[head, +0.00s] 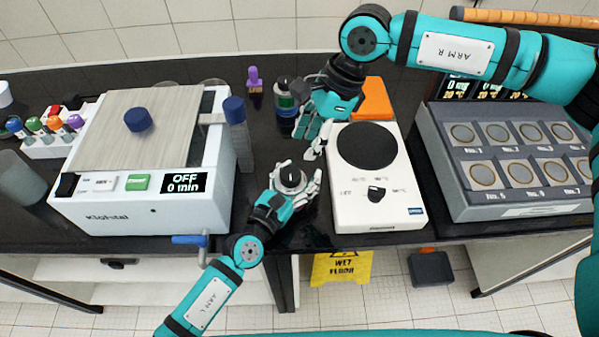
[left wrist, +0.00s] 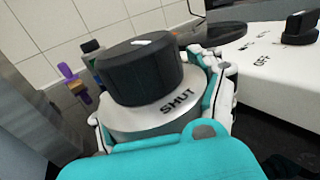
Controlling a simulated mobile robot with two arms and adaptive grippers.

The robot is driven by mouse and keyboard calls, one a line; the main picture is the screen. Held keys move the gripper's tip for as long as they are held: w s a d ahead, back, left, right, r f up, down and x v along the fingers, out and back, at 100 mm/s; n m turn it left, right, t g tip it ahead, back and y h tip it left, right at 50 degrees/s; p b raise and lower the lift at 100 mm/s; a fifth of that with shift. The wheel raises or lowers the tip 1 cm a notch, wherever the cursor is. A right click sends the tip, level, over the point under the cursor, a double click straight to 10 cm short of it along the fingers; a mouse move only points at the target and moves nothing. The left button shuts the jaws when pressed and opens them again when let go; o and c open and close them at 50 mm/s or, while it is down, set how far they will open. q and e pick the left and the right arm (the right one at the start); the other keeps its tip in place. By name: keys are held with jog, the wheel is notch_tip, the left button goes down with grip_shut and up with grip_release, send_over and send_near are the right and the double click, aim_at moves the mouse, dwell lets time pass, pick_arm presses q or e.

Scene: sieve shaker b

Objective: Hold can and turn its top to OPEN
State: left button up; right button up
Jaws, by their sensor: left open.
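The can (head: 290,177) stands on the dark bench between the shaker and the hotplate. Its black round top (left wrist: 139,68) sits on a pale grey collar (left wrist: 150,118) marked SHUT in the left wrist view; no OPEN mark is visible. My left gripper (head: 296,187) is open, with its fingers on either side of the can; whether they touch it I cannot tell. My right gripper (head: 312,143) is above and behind the can, beside the hotplate, with its fingers apart and nothing visible between them.
The white hotplate (head: 378,202) stands close on the right. The shaker (head: 120,222), showing OFF and 0 min, stands on the left. A dark jar with a green band (head: 286,101) and a purple-topped item (head: 254,80) stand behind. A block heater (head: 520,195) is far right.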

aim_at(290, 173)
pick_arm(q)
grip_shut()
pick_arm(e)
jog(key=o, duration=0.4)
jog(key=shift+o, duration=1)
jog(key=shift+a+m, duration=0.15)
jog(key=shift+m, duration=0.35)
jog(key=a+r+m+h, duration=0.3)
jog(key=a+m+h, duration=0.1)
jog(key=m, duration=1.2)
jog(key=shift+m+t, duration=0.3)
jog(key=f, duration=1.2)
jog(key=shift+s+d+f, duration=0.15)
jog(key=shift+s+f, duration=0.05)
jog(key=shift+s, duration=0.05)
jog(key=shift+c, duration=0.4)
